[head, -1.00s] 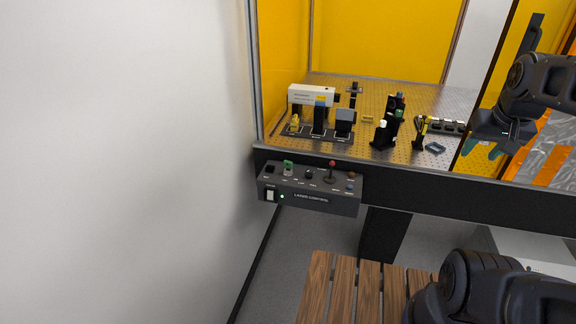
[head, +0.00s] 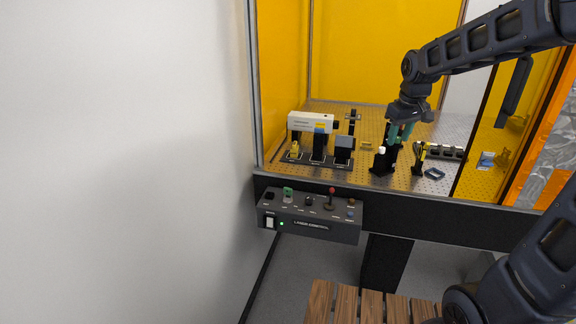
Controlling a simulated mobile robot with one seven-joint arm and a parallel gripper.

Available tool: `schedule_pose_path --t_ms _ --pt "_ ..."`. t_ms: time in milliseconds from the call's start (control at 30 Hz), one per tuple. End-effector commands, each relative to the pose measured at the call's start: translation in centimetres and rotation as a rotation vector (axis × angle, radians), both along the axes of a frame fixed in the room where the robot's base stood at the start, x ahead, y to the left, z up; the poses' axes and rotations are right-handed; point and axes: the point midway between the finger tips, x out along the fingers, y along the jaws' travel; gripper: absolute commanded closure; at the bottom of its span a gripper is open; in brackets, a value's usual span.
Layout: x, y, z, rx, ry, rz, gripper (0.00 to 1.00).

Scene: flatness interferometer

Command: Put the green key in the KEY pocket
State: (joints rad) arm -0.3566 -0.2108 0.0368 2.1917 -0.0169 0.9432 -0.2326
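The green key (head: 287,191) stands upright in the top of the laser control box (head: 312,226), towards its left end. A small dark square recess (head: 269,195) lies just left of it; the labels are too small to read, so I cannot tell if this is the KEY pocket. My gripper (head: 400,140) is in the head view, up and to the right of the key, over the perforated optics table. Its two teal fingers point down with a narrow gap between them, and I see nothing held. The fingers overlap a dark optic mount in the picture.
A red-topped lever (head: 330,198) and small knobs stand on the control box. Behind it are a white laser head (head: 311,122), several mounts and a dark frame piece (head: 434,173). An orange door panel (head: 545,130) stands at the right. The white wall is close on the left.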

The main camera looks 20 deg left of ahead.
Motion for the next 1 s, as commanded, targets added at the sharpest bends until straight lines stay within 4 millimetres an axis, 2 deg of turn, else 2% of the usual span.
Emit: schedule_pose_path --t_ms 33,200,500,800,900,1000 --pt "0.9 1.6 -0.6 -0.008 0.013 0.037 0.62" --pt "3.2 6.9 -2.3 -0.032 0.042 0.162 0.62" --pt "5.7 17.0 -6.8 -0.074 0.093 0.382 0.62" --pt "5.8 27.6 -12.9 -0.113 0.144 0.598 0.62" --pt "5.3 30.6 -14.9 -0.124 0.157 0.659 0.62" --pt "4.9 32.8 -16.4 -0.131 0.167 0.705 0.62"
